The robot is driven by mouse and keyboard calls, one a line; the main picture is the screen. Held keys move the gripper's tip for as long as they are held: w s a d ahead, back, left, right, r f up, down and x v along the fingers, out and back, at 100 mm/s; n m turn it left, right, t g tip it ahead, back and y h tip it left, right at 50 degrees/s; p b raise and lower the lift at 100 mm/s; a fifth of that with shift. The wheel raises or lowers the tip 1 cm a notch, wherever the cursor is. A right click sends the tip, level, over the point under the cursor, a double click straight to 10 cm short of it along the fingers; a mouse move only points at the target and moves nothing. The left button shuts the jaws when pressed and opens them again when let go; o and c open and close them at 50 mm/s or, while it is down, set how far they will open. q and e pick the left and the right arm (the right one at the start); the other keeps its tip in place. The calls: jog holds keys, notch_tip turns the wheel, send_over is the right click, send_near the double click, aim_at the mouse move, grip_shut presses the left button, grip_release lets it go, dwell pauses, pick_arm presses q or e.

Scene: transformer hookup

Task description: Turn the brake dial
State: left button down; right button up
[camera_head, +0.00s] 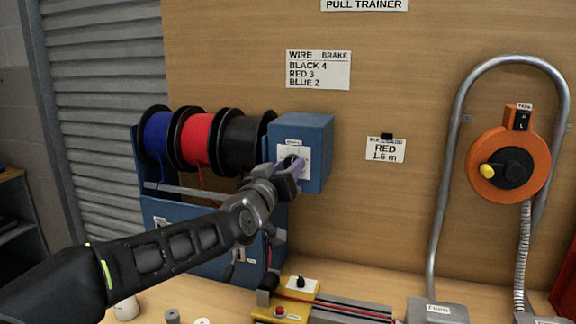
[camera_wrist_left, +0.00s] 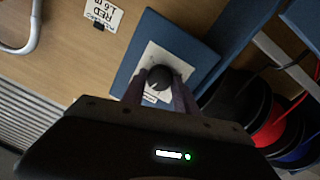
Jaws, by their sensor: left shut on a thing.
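The brake dial is a dark round knob (camera_wrist_left: 159,79) on a white label plate (camera_wrist_left: 178,62), seen in the left wrist view. It sits on the front of a blue box (camera_head: 318,150) beside the wire spools. My left gripper (camera_head: 290,168) reaches the plate from the front left and its fingers are shut on the knob, one finger on each side. In the head view the gripper hides most of the knob, and its pointer setting cannot be read. My right gripper is in neither view.
Blue (camera_head: 157,137), red (camera_head: 197,138) and black (camera_head: 243,142) spools hang left of the box. A card (camera_head: 318,70) reads black 4, red 3, blue 2; another (camera_head: 386,150) reads RED 1.6 m. An orange reel (camera_head: 509,167) hangs at right. A yellow block (camera_head: 285,300) stands below.

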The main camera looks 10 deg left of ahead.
pick_arm(q)
jog(key=shift+f+m, duration=0.1)
jog(key=shift+m, duration=0.6)
jog(key=c, duration=0.9)
grip_release()
jog(key=shift+c, duration=0.2)
jog(key=shift+s, duration=0.1)
jog(key=s+a, duration=0.1)
jog(key=s, duration=0.6)
jog(key=shift+s+f+b, duration=0.15)
jog(key=shift+s+b, duration=0.15)
jog(key=shift+b, duration=0.1)
